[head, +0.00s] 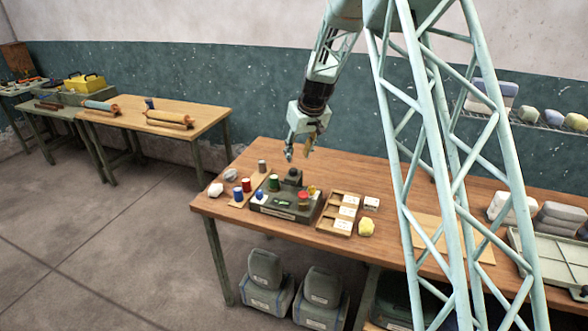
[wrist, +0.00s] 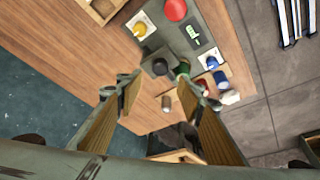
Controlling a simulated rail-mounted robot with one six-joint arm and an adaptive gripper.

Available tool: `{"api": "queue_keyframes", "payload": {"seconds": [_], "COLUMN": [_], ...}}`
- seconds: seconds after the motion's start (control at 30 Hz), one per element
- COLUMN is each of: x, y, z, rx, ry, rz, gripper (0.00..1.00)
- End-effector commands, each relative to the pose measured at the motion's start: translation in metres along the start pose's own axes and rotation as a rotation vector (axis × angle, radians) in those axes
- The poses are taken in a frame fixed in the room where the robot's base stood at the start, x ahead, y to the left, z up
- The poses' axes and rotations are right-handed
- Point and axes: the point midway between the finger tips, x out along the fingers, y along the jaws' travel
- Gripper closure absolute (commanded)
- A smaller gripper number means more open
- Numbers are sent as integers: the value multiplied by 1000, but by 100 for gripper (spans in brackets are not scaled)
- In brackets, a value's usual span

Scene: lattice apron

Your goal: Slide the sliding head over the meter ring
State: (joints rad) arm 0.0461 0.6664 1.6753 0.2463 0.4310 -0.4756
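A dark grey control panel (head: 285,209) stands on the wooden table, and it also shows in the wrist view (wrist: 180,42). It carries a red dome (wrist: 175,10), a yellow lever (wrist: 140,28), a small green marked strip (wrist: 192,32) and a blue knob (wrist: 211,62). A dark round-topped piece (head: 293,176) stands at its back edge, next to a green cylinder (head: 273,183). I cannot tell for sure which parts are the sliding head and the meter ring. My gripper (head: 298,152) is open and empty above the dark piece. Its fingers are spread apart in the wrist view (wrist: 163,85).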

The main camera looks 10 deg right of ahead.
Motion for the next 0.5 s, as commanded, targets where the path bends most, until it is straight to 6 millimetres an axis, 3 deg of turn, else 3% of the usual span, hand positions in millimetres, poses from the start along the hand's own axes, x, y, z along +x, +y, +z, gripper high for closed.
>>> {"api": "queue_keyframes", "payload": {"seconds": [0.5], "x": [56], "y": [0], "z": [0], "rx": [2], "ry": [-1], "rz": [-1], "gripper": [66]}}
